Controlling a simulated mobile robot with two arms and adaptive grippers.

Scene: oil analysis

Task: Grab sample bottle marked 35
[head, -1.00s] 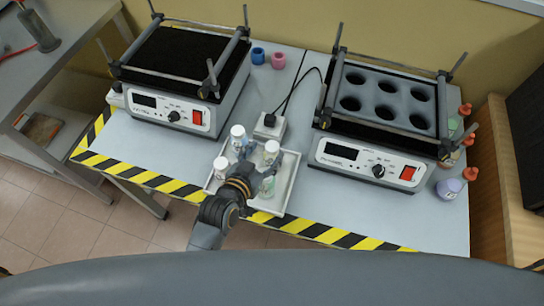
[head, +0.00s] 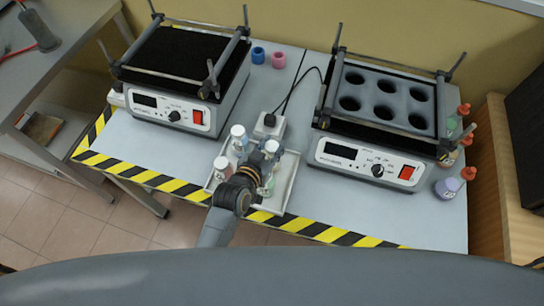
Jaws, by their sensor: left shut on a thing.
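Several white-capped sample bottles stand in a shallow white tray (head: 282,191) at the table's front. One bottle (head: 238,132) is at the back left, one (head: 221,164) at the front left, and one (head: 271,147) at the back right. A greenish bottle (head: 268,186) is at the front right, partly behind my arm. My left gripper (head: 262,155) reaches over the tray and is shut at the back-right bottle, whose body it mostly hides. The numbers on the bottles are too small to read. My right gripper is not in view.
A black-topped shaker (head: 170,110) stands left and a shaker with round holes (head: 370,155) stands right of the tray. A white power box (head: 269,126) sits behind the tray. Blue and pink cups (head: 278,60) are at the back; small bottles (head: 447,187) line the right edge.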

